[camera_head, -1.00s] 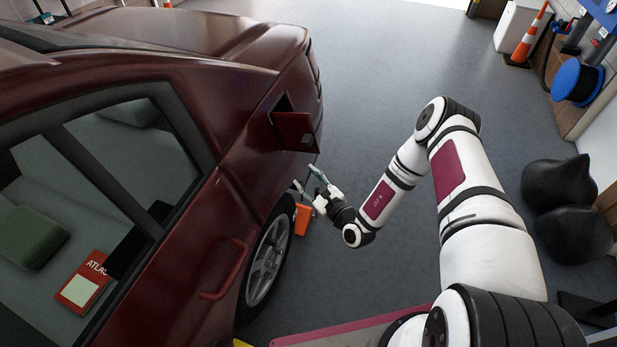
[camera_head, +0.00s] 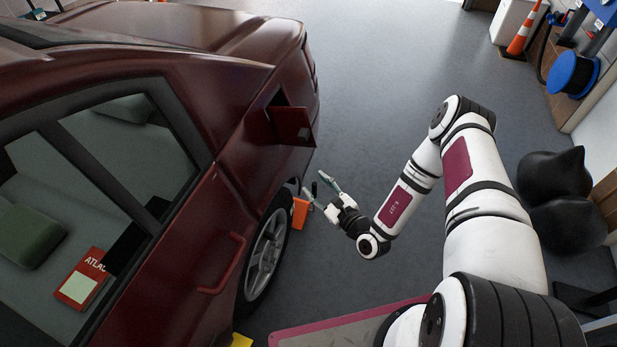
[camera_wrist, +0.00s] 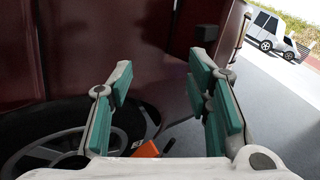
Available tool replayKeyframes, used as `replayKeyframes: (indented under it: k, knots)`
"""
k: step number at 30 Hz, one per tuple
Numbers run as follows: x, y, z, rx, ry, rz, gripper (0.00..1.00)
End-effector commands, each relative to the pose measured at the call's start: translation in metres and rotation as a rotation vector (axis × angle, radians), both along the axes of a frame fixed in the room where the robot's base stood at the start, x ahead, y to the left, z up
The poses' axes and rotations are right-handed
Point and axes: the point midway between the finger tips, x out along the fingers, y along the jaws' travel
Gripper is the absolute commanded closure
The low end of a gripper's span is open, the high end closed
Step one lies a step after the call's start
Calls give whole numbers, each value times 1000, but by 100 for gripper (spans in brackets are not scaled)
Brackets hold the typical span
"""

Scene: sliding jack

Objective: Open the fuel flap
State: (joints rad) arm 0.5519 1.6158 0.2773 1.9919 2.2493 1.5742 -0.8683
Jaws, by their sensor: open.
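The fuel flap (camera_head: 293,126) is a dark red square panel on the flank of the dark red car (camera_head: 195,110). It stands swung out from the body, with a dark opening (camera_head: 279,99) showing behind its upper edge. My gripper (camera_head: 314,187) is open and empty, just below and to the right of the flap in the head view, apart from it. In the wrist view my gripper (camera_wrist: 162,72) has its green-padded fingers spread, with the car's side beyond them. A dark red panel edge shows by the right finger; I cannot tell whether it is the flap.
Black bags (camera_head: 560,200), a blue reel (camera_head: 572,72) and a traffic cone (camera_head: 524,35) stand at the right.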

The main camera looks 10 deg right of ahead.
Motion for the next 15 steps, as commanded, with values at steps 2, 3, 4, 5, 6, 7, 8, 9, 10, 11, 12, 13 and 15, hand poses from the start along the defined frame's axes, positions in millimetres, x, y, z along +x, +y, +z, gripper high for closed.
replayKeyframes:
  k: [2,3,4,5,6,7,8,9,10,11,12,13,15]
  knots:
    - [-15,-7,0,1,3,-2,55]
    - [-21,-10,1,1,3,-2,55]
    - [-26,-11,1,1,2,-2,55]
    - [-30,-13,2,2,2,-1,55]
    - [-34,-15,2,1,2,-2,55]
    - [-38,-17,2,1,3,-2,55]
    - [-40,-17,2,1,3,-1,55]
    - [-43,-18,2,1,0,0,55]
    - [-45,-19,3,1,0,0,55]
    - [-46,-20,3,1,0,-1,55]
    - [-48,-20,3,1,0,-1,55]
    - [-49,-21,3,1,0,-1,55]
    - [-50,-21,3,1,0,-1,55]
